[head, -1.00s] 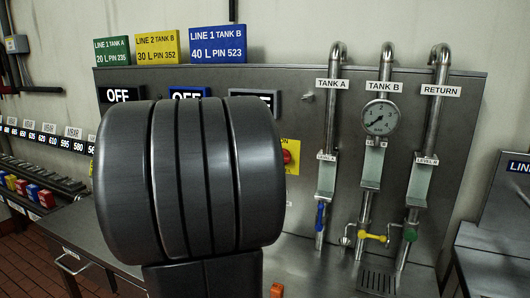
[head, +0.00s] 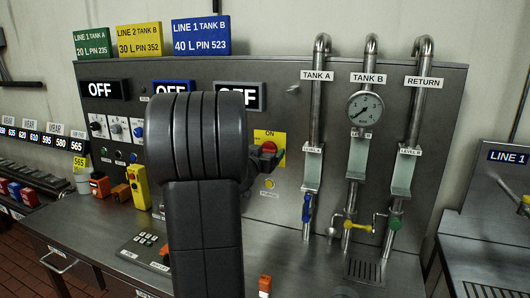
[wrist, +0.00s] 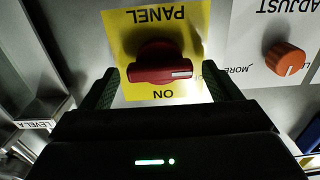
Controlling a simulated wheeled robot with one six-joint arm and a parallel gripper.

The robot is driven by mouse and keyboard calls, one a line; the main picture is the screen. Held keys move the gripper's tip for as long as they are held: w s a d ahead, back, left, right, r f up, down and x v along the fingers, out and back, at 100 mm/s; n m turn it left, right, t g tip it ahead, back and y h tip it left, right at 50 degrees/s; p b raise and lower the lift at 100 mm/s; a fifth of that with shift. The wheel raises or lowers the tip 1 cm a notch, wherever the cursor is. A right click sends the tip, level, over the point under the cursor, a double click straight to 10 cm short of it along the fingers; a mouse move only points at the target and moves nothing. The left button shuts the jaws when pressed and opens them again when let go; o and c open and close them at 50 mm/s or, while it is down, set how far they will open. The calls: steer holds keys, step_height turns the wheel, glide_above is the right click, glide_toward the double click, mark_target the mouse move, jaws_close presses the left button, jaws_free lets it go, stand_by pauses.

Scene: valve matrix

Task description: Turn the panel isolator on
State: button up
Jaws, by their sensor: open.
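The panel isolator is a red rotary knob (wrist: 158,68) on a yellow plate (wrist: 120,32). In the wrist view the plate is upside down, with PANEL at the top and ON below. The knob's bar lies nearly level there, with a pale mark towards its right end. In the head view the knob (head: 268,148) shows just right of my arm. My gripper (wrist: 162,88) is open, with one dark finger on each side of the knob. I cannot tell whether the fingers touch it. In the head view my arm mostly hides the gripper.
An orange ADJUST knob (wrist: 284,59) is near the right finger in the wrist view. A yellow button (head: 269,183) sits below the isolator. Pipes with a gauge (head: 365,108) stand to the right. The displays (head: 104,90) read OFF. A yellow box (head: 138,186) stands on the bench.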

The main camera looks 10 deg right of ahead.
steer(key=shift+w, duration=0.1)
steer(key=c, duration=1)
steer(key=shift+m, duration=0.4)
steer(key=m+b, duration=0.2)
steer(key=m, duration=0.3)
steer(key=m+b, duration=0.2)
steer(key=m, duration=0.4)
steer(key=m+b, duration=0.2)
steer(key=m, duration=0.4)
steer(key=shift+d+f, duration=0.25)
steer(key=shift+f, duration=0.05)
